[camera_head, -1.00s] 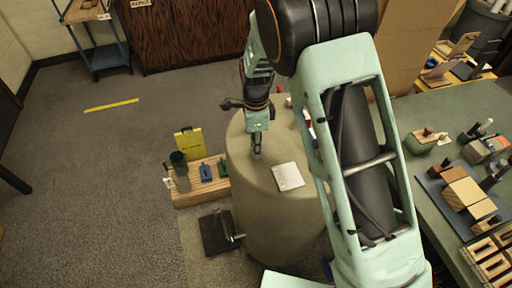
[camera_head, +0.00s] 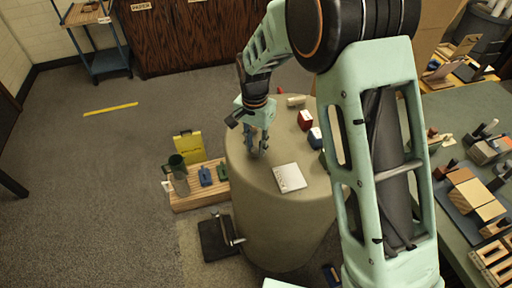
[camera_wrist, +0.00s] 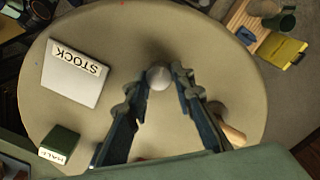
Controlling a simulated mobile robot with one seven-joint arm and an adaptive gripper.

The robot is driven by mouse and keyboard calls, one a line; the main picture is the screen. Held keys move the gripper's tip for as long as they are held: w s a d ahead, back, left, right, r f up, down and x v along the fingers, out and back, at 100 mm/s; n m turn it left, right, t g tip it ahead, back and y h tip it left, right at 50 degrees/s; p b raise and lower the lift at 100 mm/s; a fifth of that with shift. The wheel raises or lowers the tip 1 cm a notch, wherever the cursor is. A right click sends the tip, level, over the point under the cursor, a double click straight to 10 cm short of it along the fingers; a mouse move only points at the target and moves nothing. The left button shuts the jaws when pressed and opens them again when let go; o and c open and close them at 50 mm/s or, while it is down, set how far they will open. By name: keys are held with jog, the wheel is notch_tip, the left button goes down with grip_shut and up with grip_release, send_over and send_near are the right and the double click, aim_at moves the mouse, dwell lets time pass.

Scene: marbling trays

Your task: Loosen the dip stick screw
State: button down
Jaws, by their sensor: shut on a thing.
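My gripper (camera_head: 257,145) points down over the round drum-like table (camera_head: 275,230), towards the left part of its top in the head view. In the wrist view, the fingertips of my gripper (camera_wrist: 159,82) close in on both sides of a small round grey knob (camera_wrist: 159,76). The knob looks like the screw head, but no label shows on it. In the head view the fingers hide it, and its lower part is hidden in the wrist view.
A white STOCK pad (camera_head: 290,178) lies close to the gripper. A wooden tray (camera_head: 187,203) and a black plate with a metal crank (camera_head: 215,240) sit beside the drum.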

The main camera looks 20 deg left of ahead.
jog(key=n+b, duration=0.1)
jog(key=n, duration=0.3)
jog(key=shift+n, duration=0.3)
jog(key=n, duration=0.3)
jog(key=shift+n, duration=0.3)
jog(key=n, duration=0.4)
jog(key=shift+n, duration=0.3)
jog(key=n, duration=0.3)
jog(key=shift+a+r+n, duration=0.1)
jog(key=shift+n, duration=0.2)
jog(key=n, duration=0.3)
jog(key=shift+n+p, duration=0.3)
jog(key=shift+p, duration=0.1)
jog(key=n+p, duration=0.1)
jog(key=n, duration=0.3)
jog(key=shift+s+n, duration=0.1)
jog(key=shift+n, duration=0.2)
jog(key=n+p, duration=0.2)
jog(key=n, duration=0.2)
jog(key=shift+n+p, duration=0.8)
jog(key=shift+n, duration=1)
